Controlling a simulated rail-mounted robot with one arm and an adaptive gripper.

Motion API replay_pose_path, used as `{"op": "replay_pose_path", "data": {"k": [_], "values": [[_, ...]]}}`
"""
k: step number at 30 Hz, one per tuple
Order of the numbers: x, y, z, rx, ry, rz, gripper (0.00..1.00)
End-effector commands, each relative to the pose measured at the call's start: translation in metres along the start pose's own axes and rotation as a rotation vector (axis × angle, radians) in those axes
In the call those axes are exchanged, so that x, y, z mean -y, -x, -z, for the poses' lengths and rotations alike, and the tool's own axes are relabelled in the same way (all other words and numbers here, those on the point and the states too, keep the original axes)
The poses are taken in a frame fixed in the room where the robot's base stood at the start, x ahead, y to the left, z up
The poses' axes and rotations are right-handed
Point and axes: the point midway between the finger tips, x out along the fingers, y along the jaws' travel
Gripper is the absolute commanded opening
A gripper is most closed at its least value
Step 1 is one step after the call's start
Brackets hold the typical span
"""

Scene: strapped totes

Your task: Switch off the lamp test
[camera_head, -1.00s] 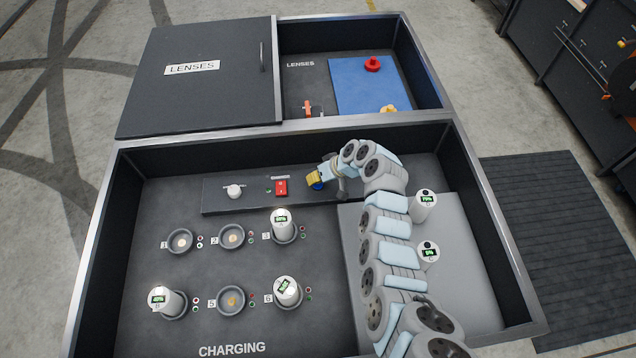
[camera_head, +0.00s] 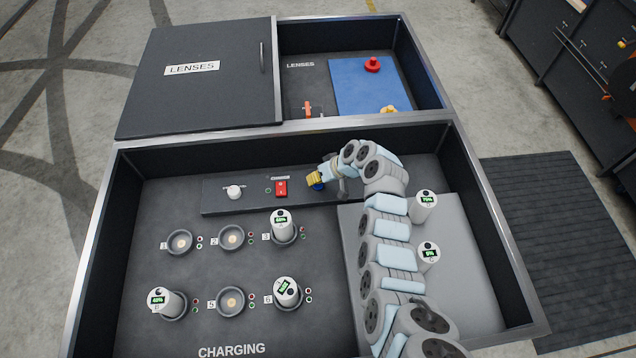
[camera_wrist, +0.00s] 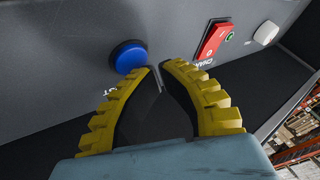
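My gripper (camera_head: 314,179) has yellow ribbed fingers, which also show in the wrist view (camera_wrist: 159,66). Its fingertips are together, with nothing seen between them. They are close to a round blue button (camera_wrist: 128,56) on the grey panel (camera_head: 222,202). The button is just left of the fingertips in the wrist view; contact cannot be told. It shows partly below the fingers in the head view (camera_head: 318,187). A red rocker switch (camera_head: 281,188) and a white knob (camera_head: 234,192) are on the same panel. The lettering by the blue button is mostly hidden, so no lamp-test label can be read.
Charging cups, some empty like this one (camera_head: 231,237) and some holding white canisters (camera_head: 281,224), stand in front of the panel. Two more canisters (camera_head: 424,205) stand on a light grey pad (camera_head: 465,270) right of my arm. Dark tote walls (camera_head: 462,170) surround the area.

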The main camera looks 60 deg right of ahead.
Motion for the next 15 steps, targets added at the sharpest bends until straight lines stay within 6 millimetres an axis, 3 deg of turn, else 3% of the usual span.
{"op": "replay_pose_path", "data": {"k": [8, 15], "values": [[0.001, 0.001, 0.000, 0.001, 0.000, 0.001, 0.00], [0.008, 0.013, 0.007, 0.002, 0.001, 0.001, 0.00]]}}
